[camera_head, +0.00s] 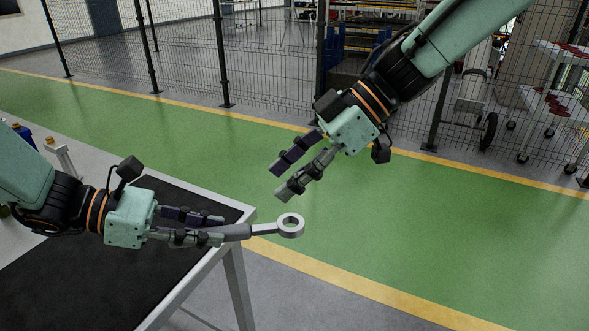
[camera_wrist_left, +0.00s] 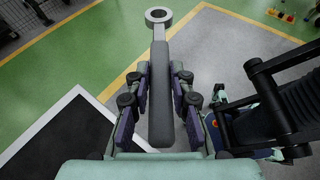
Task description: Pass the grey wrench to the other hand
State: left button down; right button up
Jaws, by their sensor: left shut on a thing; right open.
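The grey wrench (camera_head: 263,230) has a ring-shaped end and a thicker dark grey handle. My left gripper (camera_head: 222,228) is shut on the handle, and the ring end points to the right, past the table's corner. In the left wrist view the wrench (camera_wrist_left: 160,75) runs up the picture from between the fingers of my left gripper (camera_wrist_left: 160,98), ring end at the top. My right gripper (camera_head: 278,184) is open and empty, above the ring end and apart from it, with its fingers pointing down and left.
A table with a black top (camera_head: 130,275) and pale frame lies under my left arm. Green floor (camera_head: 420,220) with yellow lines is clear to the right. A wire mesh fence (camera_head: 180,60) stands behind, with a wheeled cart (camera_head: 550,100) at the right beyond it.

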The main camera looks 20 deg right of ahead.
aim_at(237, 227)
jog(key=shift+h, duration=0.3)
jog(key=x, duration=1.1)
jog(key=shift+s+f, duration=0.1)
jog(key=shift+s, duration=0.2)
grip_shut()
pick_arm(q)
jog(key=c, duration=1.1)
grip_release()
jog(key=shift+w+a, duration=0.1)
